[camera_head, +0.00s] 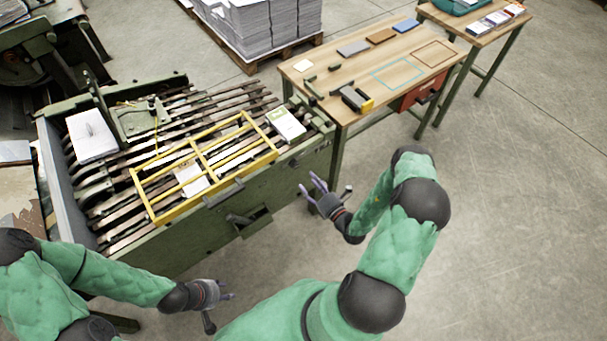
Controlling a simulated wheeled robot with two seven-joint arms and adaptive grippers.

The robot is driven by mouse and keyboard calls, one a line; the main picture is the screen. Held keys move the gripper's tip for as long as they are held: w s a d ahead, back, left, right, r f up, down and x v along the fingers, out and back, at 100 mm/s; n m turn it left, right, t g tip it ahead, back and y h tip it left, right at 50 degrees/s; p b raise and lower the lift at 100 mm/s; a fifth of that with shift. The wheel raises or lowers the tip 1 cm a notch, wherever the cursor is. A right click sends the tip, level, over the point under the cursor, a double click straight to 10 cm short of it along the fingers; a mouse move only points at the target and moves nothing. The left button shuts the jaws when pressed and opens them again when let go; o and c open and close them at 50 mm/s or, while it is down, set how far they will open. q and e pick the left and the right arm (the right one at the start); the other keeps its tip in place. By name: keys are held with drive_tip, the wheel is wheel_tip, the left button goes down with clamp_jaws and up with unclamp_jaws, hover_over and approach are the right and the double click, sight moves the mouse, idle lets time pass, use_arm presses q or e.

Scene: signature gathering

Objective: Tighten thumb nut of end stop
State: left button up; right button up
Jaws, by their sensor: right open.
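The green gathering machine (220,235) with slatted rails stands at the left. A green metal bracket (128,122) sits at its back left, with small dark fittings and a yellow cord. I cannot tell whether this is the end stop, and no thumb nut can be made out at this size. My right gripper (315,188) is open and empty, beyond the machine's right front side and apart from it. My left gripper (228,290) is in front of the machine, over the floor, with nothing visible in it. Its finger opening is too small to judge.
A yellow frame guard (206,168) lies across the rails. Paper stacks sit on the machine at the left (90,136) and right (285,124). A wooden workbench (345,82) with small tools and blocks stands behind. The floor (500,220) at the right is clear.

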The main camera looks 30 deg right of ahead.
drive_tip(key=shift+s+d, duration=0.15)
drive_tip(key=shift+s, duration=1.15)
drive_tip(key=s+a+n+g+y, duration=0.55)
drive_tip(key=a+n+g, duration=0.2)
drive_tip(key=a, duration=0.45)
drive_tip(key=s+a+n+g+y, duration=0.4)
drive_tip(key=a+n+g+y, duration=0.25)
drive_tip(key=a+n, duration=0.4)
drive_tip(key=s+a+f+n+g+h, duration=0.1)
drive_tip(key=s+f+n+g+h, duration=0.2)
drive_tip(key=s+n, duration=0.4)
drive_tip(key=s+f+n+g+h, duration=0.25)
drive_tip(key=s+n+g, duration=0.25)
drive_tip(key=n, duration=0.3)
drive_tip(key=w+r+n+t+h, duration=0.1)
drive_tip(key=w+n+t+h, duration=0.2)
drive_tip(key=w+n, duration=0.4)
drive_tip(key=n+t, duration=0.1)
drive_tip(key=n, duration=0.2)
drive_tip(key=shift+w+a+r+h, duration=0.2)
drive_tip(key=shift+w+r+h, duration=0.15)
drive_tip(key=shift+w+r, duration=0.05)
